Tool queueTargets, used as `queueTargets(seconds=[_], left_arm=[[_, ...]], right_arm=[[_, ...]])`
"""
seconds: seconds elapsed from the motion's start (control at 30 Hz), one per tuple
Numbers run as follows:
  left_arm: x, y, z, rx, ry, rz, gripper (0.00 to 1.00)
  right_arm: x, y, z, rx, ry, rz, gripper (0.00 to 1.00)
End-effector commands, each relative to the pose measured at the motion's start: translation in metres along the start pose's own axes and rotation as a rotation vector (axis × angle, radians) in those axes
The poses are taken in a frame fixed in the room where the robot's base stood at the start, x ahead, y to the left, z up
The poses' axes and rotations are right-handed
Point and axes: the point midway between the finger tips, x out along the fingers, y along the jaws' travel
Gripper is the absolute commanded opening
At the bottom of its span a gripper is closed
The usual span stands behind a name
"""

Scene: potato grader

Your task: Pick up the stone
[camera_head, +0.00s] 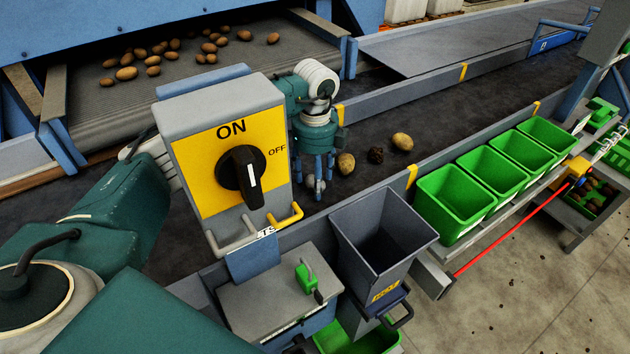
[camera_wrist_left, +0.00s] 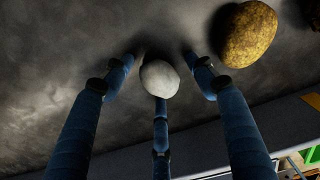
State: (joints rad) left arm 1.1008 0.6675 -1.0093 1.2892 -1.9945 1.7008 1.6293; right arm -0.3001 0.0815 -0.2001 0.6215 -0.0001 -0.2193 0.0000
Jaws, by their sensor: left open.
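The stone (camera_wrist_left: 160,78) is pale grey and rounded, lying on the dark conveyor belt in the left wrist view. In the head view a small pale part of the stone (camera_head: 310,181) shows among the fingers. My left gripper (camera_head: 318,185) points down at the belt with its blue fingers spread around the stone. In the left wrist view the fingers of my left gripper (camera_wrist_left: 162,95) are open, two at the sides and one below the stone. Whether any finger touches it is unclear. My right gripper is not in view.
A potato (camera_head: 346,163) lies close right of the gripper, with a dark clod (camera_head: 376,155) and another potato (camera_head: 402,142) beyond. The yellow switch box (camera_head: 230,165) stands in front. A grey bin (camera_head: 385,240) and green bins (camera_head: 455,200) line the belt's near edge.

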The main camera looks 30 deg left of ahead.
Motion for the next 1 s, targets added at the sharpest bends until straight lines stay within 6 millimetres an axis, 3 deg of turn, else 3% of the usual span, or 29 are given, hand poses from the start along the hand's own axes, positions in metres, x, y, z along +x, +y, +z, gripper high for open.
queueTargets(seconds=[0.2,0.4,0.47,0.77,1.0], left_arm=[[0.001,0.000,0.000,0.001,0.000,-0.001,0.57],[0.001,0.000,0.000,0.001,0.000,-0.001,0.17],[0.001,0.000,0.000,0.001,0.000,-0.001,0.09],[-0.001,-0.001,0.000,0.001,0.000,-0.002,0.09],[-0.023,-0.002,0.000,0.000,-0.002,-0.005,0.09]], right_arm=[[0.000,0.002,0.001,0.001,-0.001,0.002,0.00],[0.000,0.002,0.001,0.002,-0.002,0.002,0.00],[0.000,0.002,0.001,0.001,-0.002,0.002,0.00],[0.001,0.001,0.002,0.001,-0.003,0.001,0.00],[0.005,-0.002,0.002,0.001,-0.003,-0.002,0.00]])
